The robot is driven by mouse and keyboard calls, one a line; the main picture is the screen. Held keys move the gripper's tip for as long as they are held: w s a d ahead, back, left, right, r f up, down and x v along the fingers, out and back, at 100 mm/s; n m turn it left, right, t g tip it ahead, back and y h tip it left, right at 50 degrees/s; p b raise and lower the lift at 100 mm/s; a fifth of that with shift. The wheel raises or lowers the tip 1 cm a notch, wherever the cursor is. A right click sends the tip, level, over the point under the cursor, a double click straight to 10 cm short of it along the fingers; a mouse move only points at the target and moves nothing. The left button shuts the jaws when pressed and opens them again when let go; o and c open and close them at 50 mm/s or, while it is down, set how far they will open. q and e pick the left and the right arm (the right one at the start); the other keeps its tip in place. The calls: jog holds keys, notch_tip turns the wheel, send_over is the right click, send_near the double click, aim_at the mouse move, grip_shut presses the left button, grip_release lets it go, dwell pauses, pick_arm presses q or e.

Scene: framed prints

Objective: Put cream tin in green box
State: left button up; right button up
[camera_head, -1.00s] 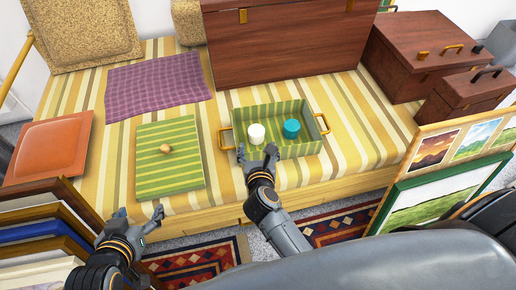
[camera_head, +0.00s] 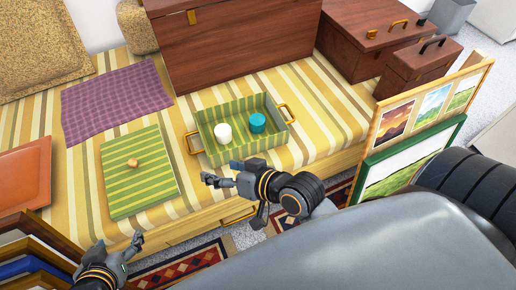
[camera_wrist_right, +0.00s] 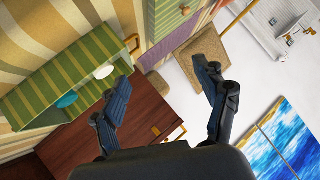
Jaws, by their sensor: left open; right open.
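The cream tin (camera_head: 223,132) stands upright inside the green striped box (camera_head: 237,151), at the left of its floor. A teal tin (camera_head: 257,123) stands to its right in the same box. In the right wrist view, the cream tin (camera_wrist_right: 103,72) and teal tin (camera_wrist_right: 67,99) both show inside the box. My right gripper (camera_head: 221,173) is open and empty, in front of the box and apart from the tins. Its spread fingers (camera_wrist_right: 165,85) show in the wrist view with nothing between them. My left gripper (camera_head: 119,245) is open and empty at the bed's front left edge.
The green striped lid (camera_head: 138,187) with a round knob lies left of the box. A purple cloth (camera_head: 115,101) lies behind it. A large brown chest (camera_head: 245,50) stands behind the box, smaller cases (camera_head: 416,75) to the right. Framed prints (camera_head: 420,130) stand front right.

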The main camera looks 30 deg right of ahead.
jog(key=s+d+f+n+g+h, duration=0.2)
jog(key=s+d+h, duration=0.1)
jog(key=d, duration=0.4)
jog(key=shift+s+d+f+n+h, duration=0.15)
jog(key=shift+d+f+n+h, duration=0.2)
jog(key=shift+h, duration=0.25)
